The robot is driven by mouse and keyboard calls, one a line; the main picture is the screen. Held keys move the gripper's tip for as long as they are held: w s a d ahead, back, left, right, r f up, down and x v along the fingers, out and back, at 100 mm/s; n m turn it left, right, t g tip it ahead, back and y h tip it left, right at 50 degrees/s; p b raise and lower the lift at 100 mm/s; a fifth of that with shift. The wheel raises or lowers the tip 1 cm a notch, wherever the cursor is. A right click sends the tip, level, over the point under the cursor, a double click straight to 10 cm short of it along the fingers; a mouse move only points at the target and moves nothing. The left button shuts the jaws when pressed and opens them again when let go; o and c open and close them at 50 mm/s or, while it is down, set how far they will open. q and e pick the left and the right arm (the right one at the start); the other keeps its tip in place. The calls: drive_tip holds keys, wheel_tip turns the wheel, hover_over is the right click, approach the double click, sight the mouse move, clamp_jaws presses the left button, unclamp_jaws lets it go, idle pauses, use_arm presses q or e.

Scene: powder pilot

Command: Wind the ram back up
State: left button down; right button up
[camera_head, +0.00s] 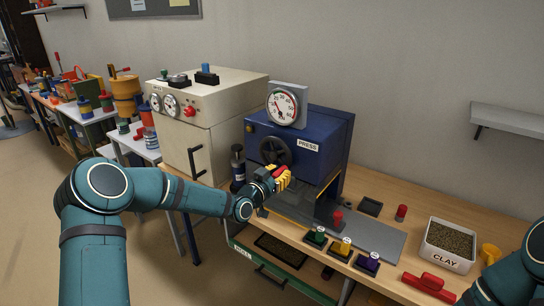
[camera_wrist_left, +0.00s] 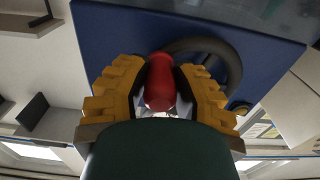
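The blue press (camera_head: 330,135), labelled PRESS, stands on the wooden bench with a black handwheel (camera_head: 275,151) on its front. The wheel's dark rim also shows in the left wrist view (camera_wrist_left: 215,50). My left gripper (camera_head: 283,177) is at the lower part of the wheel. In the left wrist view its yellow fingers (camera_wrist_left: 160,85) stand on both sides of a red knob (camera_wrist_left: 160,80), with dark pads against it. The ram itself is not clearly visible; my gripper and the press body hide much of the opening. My right gripper is out of view.
A dial gauge (camera_head: 287,105) tops the press. A clay tub (camera_head: 447,246) and red handle (camera_head: 430,286) are at right.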

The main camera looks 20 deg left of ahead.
use_arm(q)
drive_tip(key=a+f+b, duration=0.1)
drive_tip(key=w+a+f+b, duration=0.1)
drive_tip(key=b, duration=0.1)
drive_tip(key=shift+a, duration=0.3)
drive_tip(key=a, duration=0.1)
drive_tip(key=w+a+b, duration=0.1)
drive_tip(key=a, duration=0.1)
idle(0.4)
